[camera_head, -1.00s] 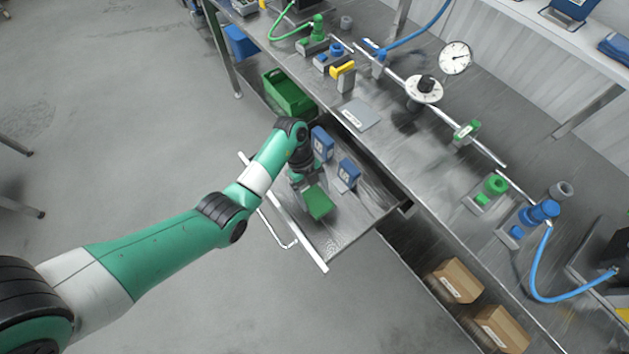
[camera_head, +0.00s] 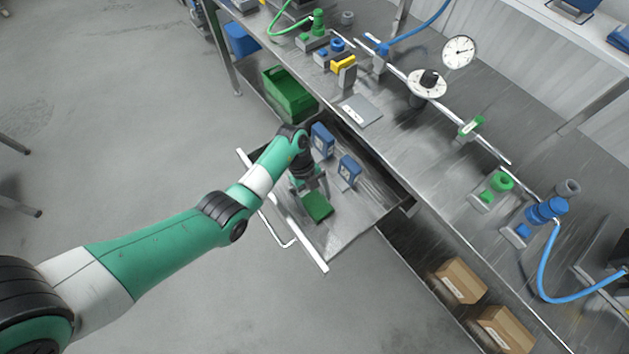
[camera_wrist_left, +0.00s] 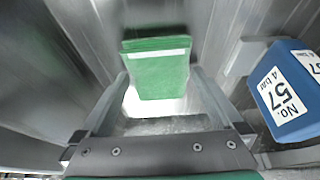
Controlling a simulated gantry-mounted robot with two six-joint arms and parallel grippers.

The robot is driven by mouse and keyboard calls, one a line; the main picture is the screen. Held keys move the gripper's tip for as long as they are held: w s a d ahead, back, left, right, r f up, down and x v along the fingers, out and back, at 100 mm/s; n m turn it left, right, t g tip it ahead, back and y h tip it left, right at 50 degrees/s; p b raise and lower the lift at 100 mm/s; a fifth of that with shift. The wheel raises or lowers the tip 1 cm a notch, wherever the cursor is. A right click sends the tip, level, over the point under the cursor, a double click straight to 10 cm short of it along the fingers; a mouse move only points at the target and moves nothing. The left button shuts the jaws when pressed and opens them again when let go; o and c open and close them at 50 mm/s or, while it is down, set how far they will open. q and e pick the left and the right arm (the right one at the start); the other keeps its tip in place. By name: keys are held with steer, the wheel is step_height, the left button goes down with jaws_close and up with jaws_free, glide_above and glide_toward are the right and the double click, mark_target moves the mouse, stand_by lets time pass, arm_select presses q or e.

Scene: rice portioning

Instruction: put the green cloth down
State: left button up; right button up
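The green cloth (camera_head: 318,207) is a small folded rectangle lying in the open drawer, near its front side. In the left wrist view the cloth (camera_wrist_left: 158,75) has a pale stripe near its far edge and lies just past the fingertips. My left gripper (camera_head: 313,193) points down right over the cloth. My right gripper does not show.
Two blue boxes stand in the drawer (camera_head: 345,237), one upper (camera_head: 322,141) and one nearer (camera_head: 349,171); the nearer one shows beside my right-hand finger (camera_wrist_left: 290,92). A green bin (camera_head: 289,95) is left of the drawer. The bench with fittings and a gauge (camera_head: 459,51) lies behind.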

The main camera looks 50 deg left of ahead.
arm_select(q)
steer(key=p+v, duration=0.5)
steer(key=v, duration=0.6)
steer(key=shift+r, duration=0.5)
steer(key=shift+w+d, duration=0.15)
